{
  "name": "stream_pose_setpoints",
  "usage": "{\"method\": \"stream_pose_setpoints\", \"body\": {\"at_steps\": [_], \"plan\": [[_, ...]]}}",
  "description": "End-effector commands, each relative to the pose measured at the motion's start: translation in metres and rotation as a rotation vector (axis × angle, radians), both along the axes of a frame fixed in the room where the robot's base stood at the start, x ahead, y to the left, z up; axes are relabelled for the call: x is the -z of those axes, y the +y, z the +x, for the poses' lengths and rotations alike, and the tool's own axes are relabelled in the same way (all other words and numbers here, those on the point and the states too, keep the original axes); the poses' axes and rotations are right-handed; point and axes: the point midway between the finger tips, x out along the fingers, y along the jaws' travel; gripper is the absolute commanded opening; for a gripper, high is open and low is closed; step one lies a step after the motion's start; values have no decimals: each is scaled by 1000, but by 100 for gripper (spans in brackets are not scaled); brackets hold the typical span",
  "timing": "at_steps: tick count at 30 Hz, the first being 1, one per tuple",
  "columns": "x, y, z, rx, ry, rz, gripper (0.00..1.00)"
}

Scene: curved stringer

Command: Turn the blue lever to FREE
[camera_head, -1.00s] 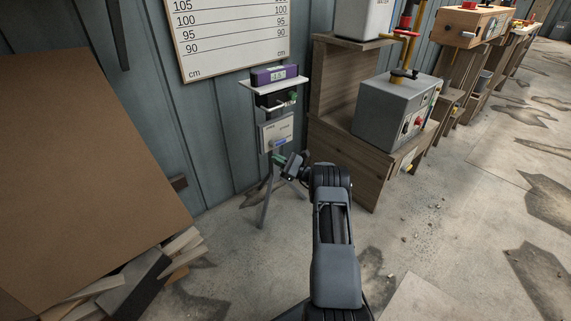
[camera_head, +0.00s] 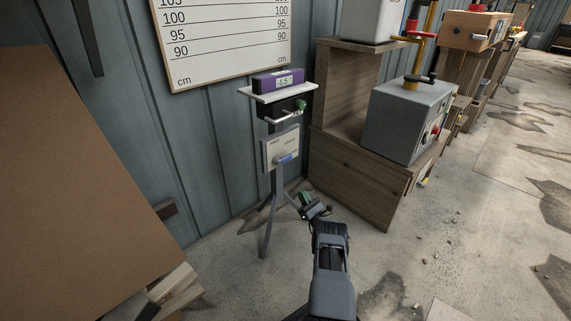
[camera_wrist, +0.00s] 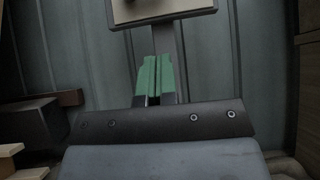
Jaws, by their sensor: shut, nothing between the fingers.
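The blue lever (camera_head: 288,158) is on a pale panel (camera_head: 271,154) mounted on a grey stand. Its blue handle points to the right, under the right-hand of two small labels; the left one seems to read FREE, the right one is too small to read. My gripper (camera_head: 305,198) is below and to the right of the panel, apart from the lever. Its green fingers are shut together and empty. In the wrist view, the shut fingertips (camera_wrist: 154,77) point at the stand's post under the panel (camera_wrist: 160,10); the lever is out of that view.
Above the panel are a black box with a pale bar and green knob (camera_head: 300,107), and a shelf with a purple display (camera_head: 278,80). A wooden bench (camera_head: 350,180) with a grey box (camera_head: 405,120) stands close on the right. A brown board (camera_head: 80,190) leans at left.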

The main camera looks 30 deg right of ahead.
Motion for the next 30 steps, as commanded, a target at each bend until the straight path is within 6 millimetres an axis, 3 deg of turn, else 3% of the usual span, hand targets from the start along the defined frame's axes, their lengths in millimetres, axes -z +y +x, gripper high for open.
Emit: {"method": "stream_pose_setpoints", "body": {"at_steps": [14, 20, 30], "plan": [[-2, -3, 0, 6, 0, 0, 0], [-20, 2, 18, 2, -2, -2, 0], [-64, 11, 64, 1, -3, -3, 0]]}}
